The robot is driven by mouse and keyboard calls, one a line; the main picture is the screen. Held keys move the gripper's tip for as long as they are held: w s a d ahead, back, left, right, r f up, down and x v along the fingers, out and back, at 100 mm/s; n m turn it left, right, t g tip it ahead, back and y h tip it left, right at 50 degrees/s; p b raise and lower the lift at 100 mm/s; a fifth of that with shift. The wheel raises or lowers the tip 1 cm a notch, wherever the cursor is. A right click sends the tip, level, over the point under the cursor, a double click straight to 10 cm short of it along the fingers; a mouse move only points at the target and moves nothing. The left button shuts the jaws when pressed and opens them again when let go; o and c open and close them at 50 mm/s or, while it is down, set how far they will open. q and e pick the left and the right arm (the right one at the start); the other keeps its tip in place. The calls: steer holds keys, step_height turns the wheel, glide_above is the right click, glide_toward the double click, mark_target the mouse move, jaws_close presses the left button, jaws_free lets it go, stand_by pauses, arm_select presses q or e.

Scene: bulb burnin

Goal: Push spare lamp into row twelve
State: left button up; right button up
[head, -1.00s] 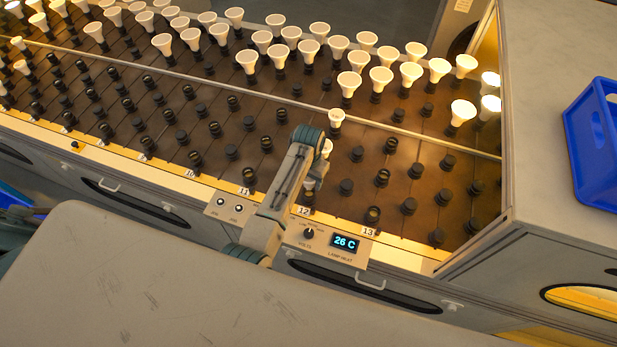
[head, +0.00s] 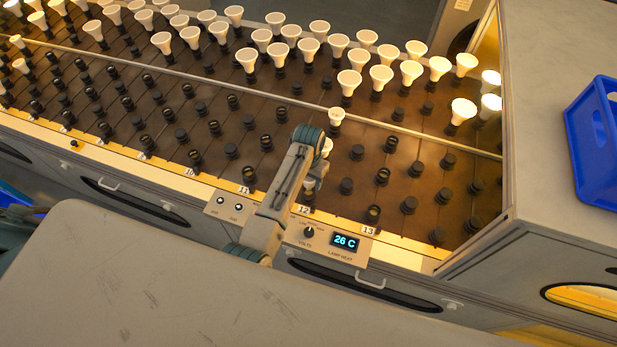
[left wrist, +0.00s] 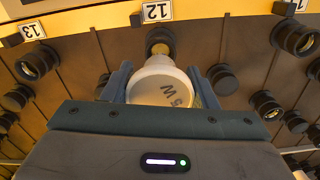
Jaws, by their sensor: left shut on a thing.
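My left gripper (left wrist: 158,82) is shut on a white lamp (left wrist: 160,92), which sits between its two blue-grey fingers. The lamp's round face, marked "5 W", is towards the wrist camera. Just beyond it, by the white 12 label (left wrist: 156,11), is a dark socket with a brass-coloured inside (left wrist: 160,40). The lamp covers part of this view, and I cannot tell whether its base touches the socket. In the head view my arm link hides most of the gripper, low over row twelve, near the 12 label (head: 304,209). My right gripper is not in view.
Rows of dark sockets stand on the brown board, with many white lamps (head: 349,80) towards the back. A metal rail (head: 400,132) crosses the board. A panel reading 26 C (head: 345,241) is at the front edge. A blue crate (head: 575,140) stands at the right.

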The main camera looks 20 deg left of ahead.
mark_target(309, 185)
arm_select(q)
steer(key=shift+f, duration=0.2)
steer(key=shift+f+b, duration=0.85)
steer(key=shift+f, duration=0.75)
steer(key=o, duration=1.1)
steer(key=shift+c, duration=0.2)
step_height(309, 185, up, 10)
steer(key=shift+f+b, duration=0.25)
steer(key=shift+b, duration=0.95)
steer(key=shift+r, duration=0.65)
